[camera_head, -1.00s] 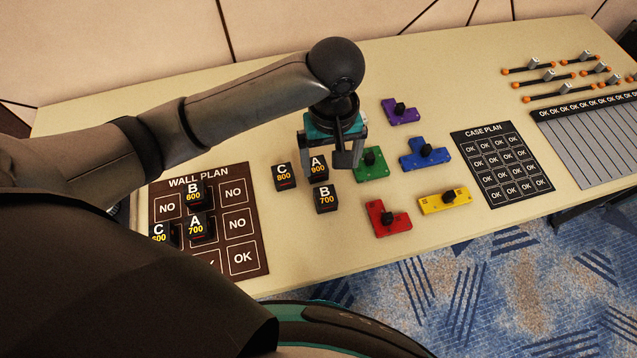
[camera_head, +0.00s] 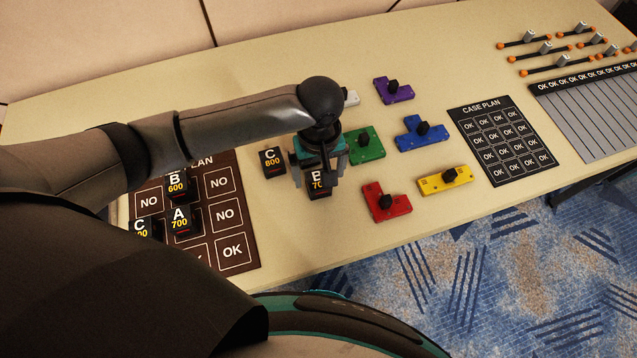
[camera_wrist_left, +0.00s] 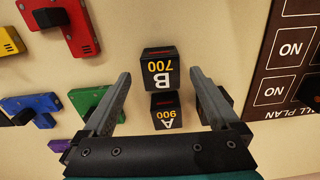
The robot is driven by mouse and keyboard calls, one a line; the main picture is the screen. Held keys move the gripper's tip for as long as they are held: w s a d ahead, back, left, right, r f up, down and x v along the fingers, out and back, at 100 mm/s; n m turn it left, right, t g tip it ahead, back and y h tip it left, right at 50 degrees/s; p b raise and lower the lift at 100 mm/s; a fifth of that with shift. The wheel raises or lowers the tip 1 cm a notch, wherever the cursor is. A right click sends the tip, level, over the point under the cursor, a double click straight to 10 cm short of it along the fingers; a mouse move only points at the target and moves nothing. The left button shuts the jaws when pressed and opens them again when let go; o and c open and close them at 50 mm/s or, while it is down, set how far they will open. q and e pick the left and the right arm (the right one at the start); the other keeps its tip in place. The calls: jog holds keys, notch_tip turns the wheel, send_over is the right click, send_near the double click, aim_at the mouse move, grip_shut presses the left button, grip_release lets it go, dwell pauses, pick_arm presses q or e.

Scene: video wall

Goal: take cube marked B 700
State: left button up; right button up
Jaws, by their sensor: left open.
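The black cube marked B 700 (camera_head: 319,191) stands on the table, partly covered by my left gripper in the head view. It shows fully in the left wrist view (camera_wrist_left: 160,66), upside down. My left gripper (camera_head: 320,178) is open and empty above it. In the left wrist view its fingertips (camera_wrist_left: 158,78) are spread to both sides, near the lower edge of the B 700 cube. The cube marked A 900 (camera_wrist_left: 166,112) sits right behind B 700, between the fingers in that view; the gripper hides it in the head view. My right gripper is not in view.
Cube C 800 (camera_head: 272,160) stands close left of my gripper. Green (camera_head: 367,148), red (camera_head: 386,203), blue (camera_head: 424,134) and yellow (camera_head: 444,181) pieces lie to the right. The wall plan (camera_head: 229,251) with several cubes is at left, partly under my arm.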

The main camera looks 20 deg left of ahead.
aim_at(318, 179)
pick_arm(q)
notch_tip(318, 179, down, 4)
jog(key=shift+s+r+b, duration=0.1)
jog(key=shift+r+b, duration=0.15)
jog(key=shift+b, duration=0.25)
jog(key=c, duration=1.5)
jog(key=shift+r, duration=0.1)
